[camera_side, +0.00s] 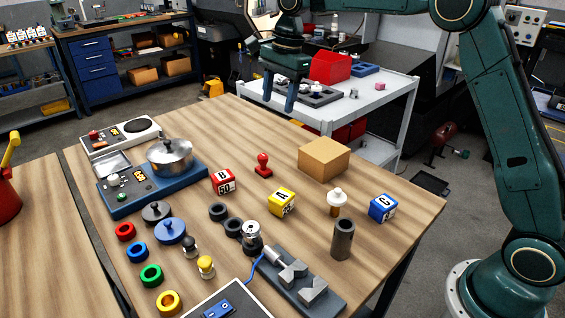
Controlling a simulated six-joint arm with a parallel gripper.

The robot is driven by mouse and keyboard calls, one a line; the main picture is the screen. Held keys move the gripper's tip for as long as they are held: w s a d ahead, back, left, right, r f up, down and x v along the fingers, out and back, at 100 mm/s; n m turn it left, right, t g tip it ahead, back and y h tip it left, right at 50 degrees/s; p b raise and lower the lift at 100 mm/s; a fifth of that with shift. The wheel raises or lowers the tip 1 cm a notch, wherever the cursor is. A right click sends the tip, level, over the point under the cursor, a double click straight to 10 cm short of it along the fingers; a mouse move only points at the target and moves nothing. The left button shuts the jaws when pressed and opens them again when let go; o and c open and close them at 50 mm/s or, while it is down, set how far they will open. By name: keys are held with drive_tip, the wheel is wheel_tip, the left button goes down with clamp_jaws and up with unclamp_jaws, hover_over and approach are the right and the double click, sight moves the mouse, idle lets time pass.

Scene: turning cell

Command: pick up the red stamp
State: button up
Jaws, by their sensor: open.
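The red stamp (263,165) stands upright on the wooden table, with a round knob on top and a wider base. It is between the red cube marked B and the cardboard box. My gripper (280,103) is in the air toward the back of the table, its two dark fingers pointing down and spread apart. Nothing shows between the fingers. The gripper appears above and behind the stamp, apart from it.
A red cube (223,181) stands left of the stamp, a yellow cube (281,203) in front, and a cardboard box (323,158) to the right. A pot (170,156) sits on a blue unit further left. A white cart (385,97) stands behind the table.

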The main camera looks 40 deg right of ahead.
sight(263, 154)
drive_tip(key=w+f+m, duration=0.3)
drive_tip(key=w+f, duration=0.2)
drive_tip(key=f, duration=0.1)
drive_tip(key=shift+d+f+g, duration=0.25)
drive_tip(key=shift+d+g, duration=0.1)
drive_tip(key=shift+g, duration=0.05)
drive_tip(key=shift+w+a+f, duration=0.1)
drive_tip(key=shift+a+f, duration=0.1)
drive_tip(key=shift+f, duration=1.2)
drive_tip(key=shift+s+a+f, duration=0.1)
drive_tip(key=shift+a+f, duration=0.05)
drive_tip(key=shift+f, duration=1.3)
drive_tip(key=shift+w+a+f, duration=0.1)
drive_tip(key=shift+a+f, duration=0.1)
drive_tip(key=shift+f, duration=1.2)
drive_tip(key=shift+w+a+f, duration=0.1)
drive_tip(key=shift+a+f, duration=0.1)
drive_tip(key=shift+f, duration=1.1)
drive_tip(key=shift+a+f, duration=0.15)
drive_tip(key=shift+f, duration=1.1)
